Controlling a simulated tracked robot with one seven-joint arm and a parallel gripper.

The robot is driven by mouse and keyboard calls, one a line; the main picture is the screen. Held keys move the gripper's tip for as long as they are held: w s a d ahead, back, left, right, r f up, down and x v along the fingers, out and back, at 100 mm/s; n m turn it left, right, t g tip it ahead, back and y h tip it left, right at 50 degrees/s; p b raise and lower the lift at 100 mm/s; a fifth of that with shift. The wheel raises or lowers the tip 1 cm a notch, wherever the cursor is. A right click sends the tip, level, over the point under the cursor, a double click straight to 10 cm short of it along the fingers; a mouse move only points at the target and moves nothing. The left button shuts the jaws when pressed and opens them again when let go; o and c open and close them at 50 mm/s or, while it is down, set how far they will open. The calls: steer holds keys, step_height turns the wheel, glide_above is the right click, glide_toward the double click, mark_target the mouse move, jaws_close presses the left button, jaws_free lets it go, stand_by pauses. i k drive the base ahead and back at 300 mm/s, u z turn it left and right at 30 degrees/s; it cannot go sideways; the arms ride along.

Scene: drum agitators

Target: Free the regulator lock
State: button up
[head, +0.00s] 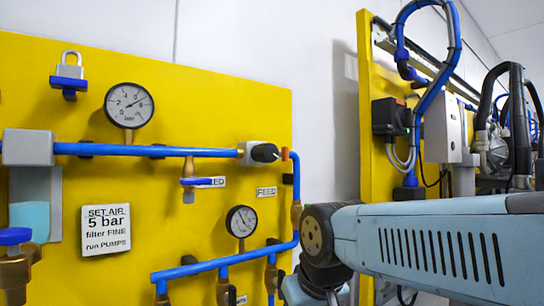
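The regulator, a light grey body with a black knob (265,152), sits at the right end of the upper blue pipe on the yellow panel. A small orange piece (285,154) shows at the knob's right end; I cannot tell whether it is the lock. A grey padlock (70,66) with a closed-looking shackle is at the panel's upper left, above a blue bracket (69,85). My light blue arm reaches in from the right, its dark round joint below and right of the knob, apart from it. My gripper's fingers are not in view.
Two round gauges (129,105) and (242,221) stand out from the panel. A blue-handled valve (15,237) is at lower left, beside a sign reading "SET AIR 5 bar" (106,229). Blue pipes (220,263) cross low. A second yellow panel (366,120) with hoses stands behind my arm.

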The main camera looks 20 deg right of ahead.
mark_target(284, 154)
steer(key=z, duration=0.95)
steer(key=k, duration=1.55)
steer(key=u, duration=0.85)
steer(key=i, duration=1)
steer(key=z, duration=0.05)
